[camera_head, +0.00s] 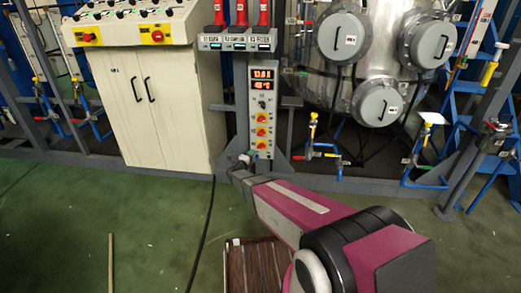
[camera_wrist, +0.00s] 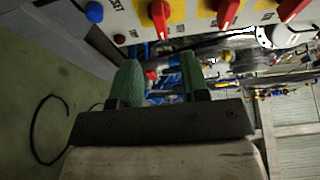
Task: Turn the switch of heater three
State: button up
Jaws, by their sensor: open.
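The control panel (camera_head: 251,95) is a tall white plate with red digital displays and three red switches on yellow plates, one above another. The lowest switch (camera_head: 262,145) sits near the panel's bottom; its label is too small to read, so I cannot tell which is heater three. In the wrist view the switches lie in a row along the top: a left one (camera_wrist: 160,16), a middle one (camera_wrist: 229,12) and a right one (camera_wrist: 290,8). My gripper (camera_wrist: 160,72) is open and empty, its green fingers apart from the left switch. In the head view my gripper (camera_head: 243,161) is by the panel's lower end.
A cream cabinet (camera_head: 130,105) stands left of the panel. A steel vessel (camera_head: 370,65) with round grey covers and blue valve pipes (camera_head: 428,172) are on the right. A black cable (camera_head: 206,225) lies on the green floor. A blue knob (camera_wrist: 95,11) is beside the switches.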

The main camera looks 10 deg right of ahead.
aim_at(260, 148)
jog(key=x, duration=0.9)
jog(key=shift+w+d, duration=0.15)
jog(key=shift+w, duration=0.05)
jog(key=c, duration=0.6)
